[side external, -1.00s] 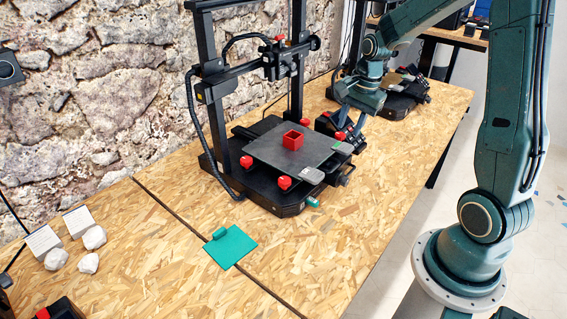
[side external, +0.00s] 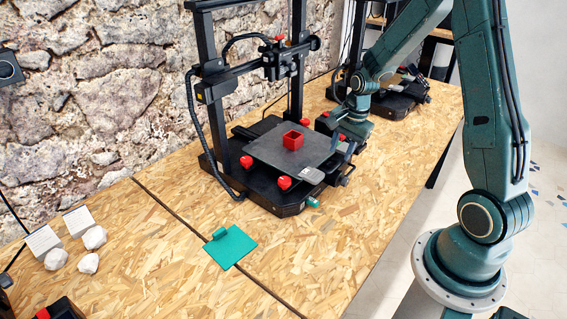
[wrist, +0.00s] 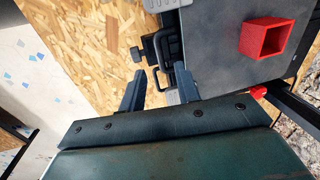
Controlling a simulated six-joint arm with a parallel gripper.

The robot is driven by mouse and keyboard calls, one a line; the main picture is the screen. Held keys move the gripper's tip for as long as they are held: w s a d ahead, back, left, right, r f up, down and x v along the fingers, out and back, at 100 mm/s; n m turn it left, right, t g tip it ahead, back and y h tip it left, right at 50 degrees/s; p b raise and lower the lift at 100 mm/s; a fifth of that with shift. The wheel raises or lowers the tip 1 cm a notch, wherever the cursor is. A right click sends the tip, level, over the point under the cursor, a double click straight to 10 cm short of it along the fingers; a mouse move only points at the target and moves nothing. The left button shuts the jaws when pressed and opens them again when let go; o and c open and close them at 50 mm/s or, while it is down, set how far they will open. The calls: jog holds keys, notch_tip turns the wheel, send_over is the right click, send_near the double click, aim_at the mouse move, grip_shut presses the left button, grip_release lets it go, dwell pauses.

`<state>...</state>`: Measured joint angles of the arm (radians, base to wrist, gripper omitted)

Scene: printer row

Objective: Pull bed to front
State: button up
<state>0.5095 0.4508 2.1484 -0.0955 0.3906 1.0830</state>
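The nearer printer's flat grey bed (side external: 265,148) carries a hollow red cube (side external: 293,140). In the wrist view the bed (wrist: 215,45) fills the upper right, with the red cube (wrist: 246,40) on it. A black loop handle (wrist: 181,48) sits at the bed's edge. My gripper (wrist: 160,88) is open, its two dark fingers apart with nothing seen held between them. The handle lies just beyond the fingertips; I cannot tell if they touch it. In the side view my gripper (side external: 345,143) is at the bed's right edge and partly hides it.
The printer's black frame (side external: 213,110) and print head (side external: 281,65) rise behind the bed. Red knobs (side external: 284,183) sit under its edge. A green plate (side external: 231,248) lies on the wooden table in front, with bare wood around it. A second printer (side external: 400,98) stands behind.

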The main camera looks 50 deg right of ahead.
aim_at(335, 166)
jog(key=shift+w+f, duration=0.25)
jog(key=shift+f, duration=1)
jog(key=shift+w+f, duration=0.2)
jog(key=shift+f, duration=1.05)
jog(key=shift+c, duration=0.2)
grip_shut()
